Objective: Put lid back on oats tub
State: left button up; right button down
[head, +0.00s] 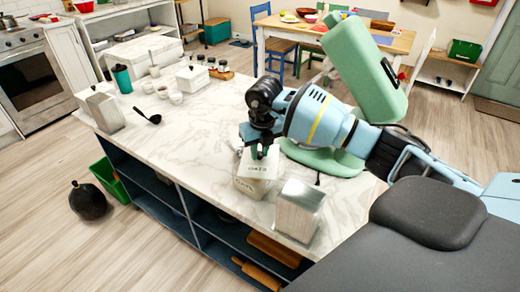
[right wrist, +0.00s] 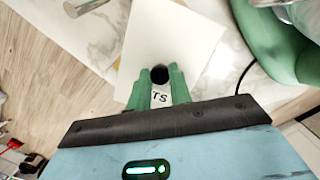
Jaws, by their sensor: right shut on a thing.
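My right gripper (head: 258,153) is shut on the dark knob of a white square lid, over the white oats tub (head: 254,188) near the counter's front edge. In the right wrist view its green fingers (right wrist: 159,71) stand on either side of the black knob (right wrist: 160,76), above the pale lid (right wrist: 195,45). Part of a label reading "TS" shows between the fingers. In the head view the lid is at or just above the tub's top; I cannot tell whether it is fully seated. The fingers hide part of it. My left gripper is not in view.
A metal-sided canister (head: 299,210) stands close to the right of the tub. A green stand mixer (head: 365,70) stands behind, its base near my right arm. A black ladle (head: 149,117), small cups and another canister (head: 103,110) are to the left. The counter's middle is clear.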

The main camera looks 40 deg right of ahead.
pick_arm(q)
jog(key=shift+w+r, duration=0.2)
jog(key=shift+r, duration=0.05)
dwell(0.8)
pick_arm(e)
jog(key=c, duration=1.2)
grip_release()
jog(key=shift+o, duration=0.3)
jog(key=o, duration=0.4)
jog(key=shift+r+p, duration=1.6)
jog(key=shift+r, duration=1.9)
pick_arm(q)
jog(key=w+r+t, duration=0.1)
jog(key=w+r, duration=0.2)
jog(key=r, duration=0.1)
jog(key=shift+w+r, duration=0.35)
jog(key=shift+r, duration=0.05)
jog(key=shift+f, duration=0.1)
pick_arm(e)
grip_shut()
